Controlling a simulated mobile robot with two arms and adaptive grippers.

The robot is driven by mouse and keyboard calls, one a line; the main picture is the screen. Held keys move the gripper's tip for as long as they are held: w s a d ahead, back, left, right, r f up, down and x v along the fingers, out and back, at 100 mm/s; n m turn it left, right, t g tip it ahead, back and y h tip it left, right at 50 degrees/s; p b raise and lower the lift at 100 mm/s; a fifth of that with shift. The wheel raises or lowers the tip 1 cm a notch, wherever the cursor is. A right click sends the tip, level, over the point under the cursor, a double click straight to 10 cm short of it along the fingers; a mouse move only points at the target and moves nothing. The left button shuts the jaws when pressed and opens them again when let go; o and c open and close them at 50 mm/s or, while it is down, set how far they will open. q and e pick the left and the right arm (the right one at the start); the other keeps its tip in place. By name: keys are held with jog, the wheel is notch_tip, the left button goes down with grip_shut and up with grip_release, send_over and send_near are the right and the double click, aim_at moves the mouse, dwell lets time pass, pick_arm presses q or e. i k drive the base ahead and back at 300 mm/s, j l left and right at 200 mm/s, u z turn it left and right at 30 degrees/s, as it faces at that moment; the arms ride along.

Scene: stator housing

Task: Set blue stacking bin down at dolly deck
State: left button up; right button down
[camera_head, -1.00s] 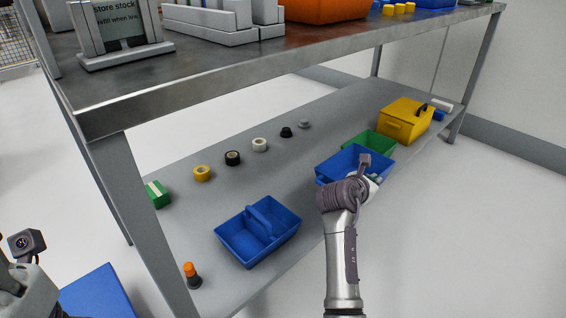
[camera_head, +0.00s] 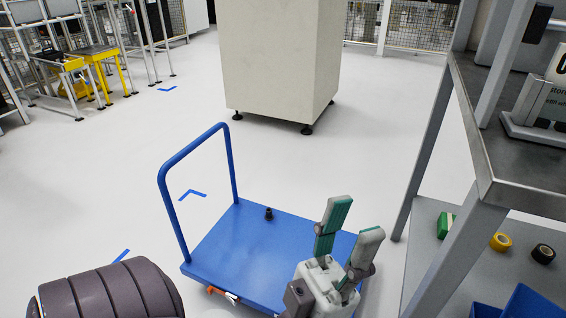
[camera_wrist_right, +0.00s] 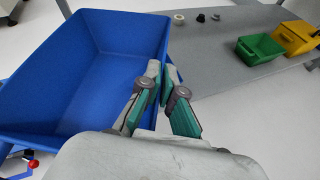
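The blue stacking bin (camera_wrist_right: 85,70) fills the left of the right wrist view, its open top facing the camera. My right gripper (camera_wrist_right: 162,72) has its fingers close together on the bin's right wall, pinching it. The right gripper is out of the head view. The dolly deck (camera_head: 235,250) is a flat blue platform with a blue push handle (camera_head: 166,210), left of the shelf in the head view. My left gripper (camera_head: 354,220) is open and empty, in front of the deck's right part. Blue bin edges (camera_head: 524,302) show at the lower right; I cannot tell which bin each belongs to.
A small dark object (camera_head: 268,213) stands on the deck's far edge. The shelf rack (camera_head: 425,215) is at the right, with yellow tape (camera_head: 500,242) and black tape (camera_head: 543,254). A pale cabinet (camera_head: 283,55) stands behind the dolly. A green bin (camera_wrist_right: 260,48) and yellow bin (camera_wrist_right: 295,38) are on the shelf.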

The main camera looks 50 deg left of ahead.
aim_at(295, 259)
jog(key=k+j+u, duration=0.1)
jog(key=k+u, duration=0.15)
jog(key=k, duration=0.35)
jog(key=k+j+u, duration=0.2)
jog(key=k, duration=0.35)
jog(key=i+j+u, duration=0.1)
jog(key=i+u, duration=0.15)
jog(key=u, duration=0.2)
jog(key=i+u, duration=0.2)
jog(key=u, duration=0.25)
jog(key=i+l+u, duration=0.1)
jog(key=i+u, duration=0.15)
jog(key=u, duration=0.2)
jog(key=i+l, duration=0.15)
jog(key=i, duration=0.15)
